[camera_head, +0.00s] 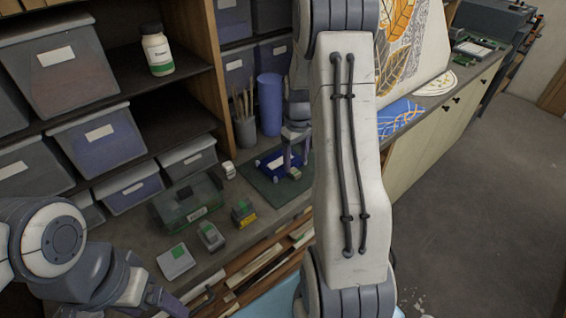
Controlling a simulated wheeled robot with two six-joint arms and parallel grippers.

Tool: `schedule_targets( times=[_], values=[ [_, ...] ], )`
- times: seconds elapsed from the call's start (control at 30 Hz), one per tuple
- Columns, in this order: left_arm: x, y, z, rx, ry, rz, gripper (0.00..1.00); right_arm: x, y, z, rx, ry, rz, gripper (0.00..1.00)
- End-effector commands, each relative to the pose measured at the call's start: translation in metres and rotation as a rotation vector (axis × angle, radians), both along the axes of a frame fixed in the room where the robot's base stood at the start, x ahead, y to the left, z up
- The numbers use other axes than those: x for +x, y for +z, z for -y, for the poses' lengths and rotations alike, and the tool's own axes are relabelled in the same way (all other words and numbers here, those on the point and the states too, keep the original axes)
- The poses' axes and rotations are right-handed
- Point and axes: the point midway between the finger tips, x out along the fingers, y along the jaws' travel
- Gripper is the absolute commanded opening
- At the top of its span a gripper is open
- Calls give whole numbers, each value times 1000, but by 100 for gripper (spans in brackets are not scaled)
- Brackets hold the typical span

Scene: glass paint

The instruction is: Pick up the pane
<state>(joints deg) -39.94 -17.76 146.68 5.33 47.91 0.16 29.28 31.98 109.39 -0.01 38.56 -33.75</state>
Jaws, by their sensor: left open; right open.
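Several pieces could be the pane, and I cannot tell which is meant. My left gripper (172,302) is open at the lower left edge, partly cut off, away from these pieces.
A blue cylinder (270,104) and a brush pot (245,132) stand behind the mat. A clear green-tinted box (188,203) and small boxes (210,236) crowd the bench. Shelves of grey bins (98,142) rise at the left. The floor (485,210) at right is mostly clear.

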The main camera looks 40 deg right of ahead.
Motion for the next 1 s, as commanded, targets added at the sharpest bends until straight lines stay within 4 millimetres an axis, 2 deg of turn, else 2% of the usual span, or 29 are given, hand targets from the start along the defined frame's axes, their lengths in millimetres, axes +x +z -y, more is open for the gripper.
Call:
schedule_targets(
  times=[0.1, 0.3, 0.57, 0.6, 0.73, 0.77, 1.0],
  values=[
    [0, 15, 0, 0, -1, 0, 84, 0, -14, -1, 4, 0, -6, 68],
    [0, 20, 0, 0, -3, 0, 84, 1, -38, 0, 2, 0, -3, 68],
    [0, 20, 0, 0, -3, 0, 84, 2, -42, 0, 0, 0, 0, 68],
    [0, 19, 0, 0, -3, 0, 84, 2, -42, 0, 0, 0, 0, 52],
    [0, 20, 0, 0, -3, 0, 84, 2, -41, 0, 1, 0, -1, 2],
    [0, 20, 0, 0, -3, 0, 84, 2, -41, 0, 1, 0, -1, 0],
    [0, 20, 0, 0, -3, 0, 84, 2, -41, 0, 0, 0, 0, 0]
  ],
)
